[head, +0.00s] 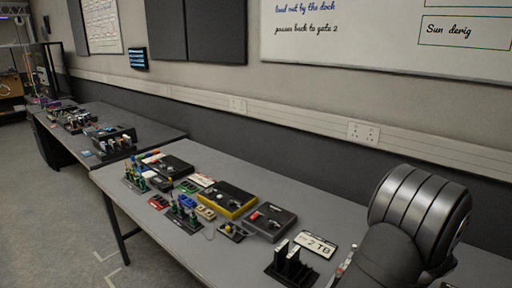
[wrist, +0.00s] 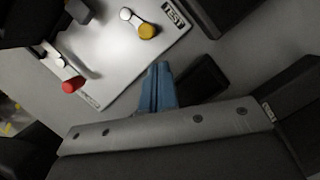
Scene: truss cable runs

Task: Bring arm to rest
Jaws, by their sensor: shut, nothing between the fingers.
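My arm (head: 420,210) shows as a large dark grey ridged link at the right of the head view, over the near right part of the bench. My gripper is out of sight there. In the wrist view my gripper (wrist: 158,72) shows as blue fingers closed together, with nothing held between them. A pale panel marked TEST (wrist: 120,50) lies to the upper left of the fingers. It carries a yellow knob (wrist: 146,31) and a red-tipped lever (wrist: 73,85). The fingers appear near the panel's lower right edge; I cannot tell the height gap.
The grey bench (head: 330,215) runs along the wall. It holds a yellow-edged box (head: 228,199), a dark box with a red part (head: 270,222), a label plate (head: 316,244) and a black slotted holder (head: 290,265). Bare bench lies along the wall side.

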